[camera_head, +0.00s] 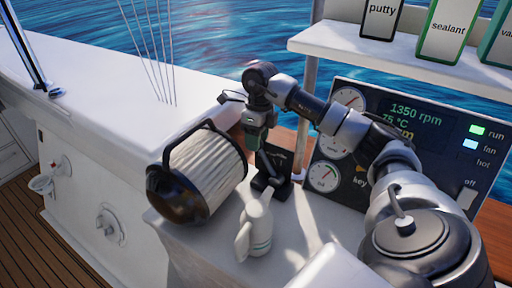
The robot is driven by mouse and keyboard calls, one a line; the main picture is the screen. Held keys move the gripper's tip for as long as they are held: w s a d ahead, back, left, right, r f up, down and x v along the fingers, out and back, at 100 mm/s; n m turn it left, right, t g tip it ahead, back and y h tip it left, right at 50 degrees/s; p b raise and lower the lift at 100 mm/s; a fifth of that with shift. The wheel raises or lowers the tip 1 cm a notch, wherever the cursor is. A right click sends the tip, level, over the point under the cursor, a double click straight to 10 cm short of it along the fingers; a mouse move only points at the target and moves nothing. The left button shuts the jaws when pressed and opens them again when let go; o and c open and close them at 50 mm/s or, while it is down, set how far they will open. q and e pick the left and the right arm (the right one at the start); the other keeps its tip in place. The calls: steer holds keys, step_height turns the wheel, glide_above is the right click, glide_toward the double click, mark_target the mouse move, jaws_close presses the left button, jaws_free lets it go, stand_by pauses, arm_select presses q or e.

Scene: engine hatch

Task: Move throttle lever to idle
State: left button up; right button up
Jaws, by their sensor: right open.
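The throttle lever (268,168) is a dark lever on a black base on the white counter, in front of the instrument panel. My right gripper (256,145) points down at the upper part of the lever and hides much of it. Its jaws are open. I cannot tell whether they touch the lever or stand around it. The instrument panel (415,118) reads 1350 rpm and 75 °C. Its green run lamp and blue fan lamp are lit, and the hot lamp looks dark. My left gripper is not in view.
A pleated filter (208,165) with black end cap and handle lies close left of the lever. A white bottle (259,226) stands in front. A white shelf (400,52) holds putty and sealant boxes at upper right. My right arm covers part of the panel.

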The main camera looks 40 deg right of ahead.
mark_target(267, 161)
steer(key=shift+s+a+f, duration=0.1)
steer(key=shift+a+f, duration=0.1)
steer(key=shift+f, duration=1.55)
jaws_close()
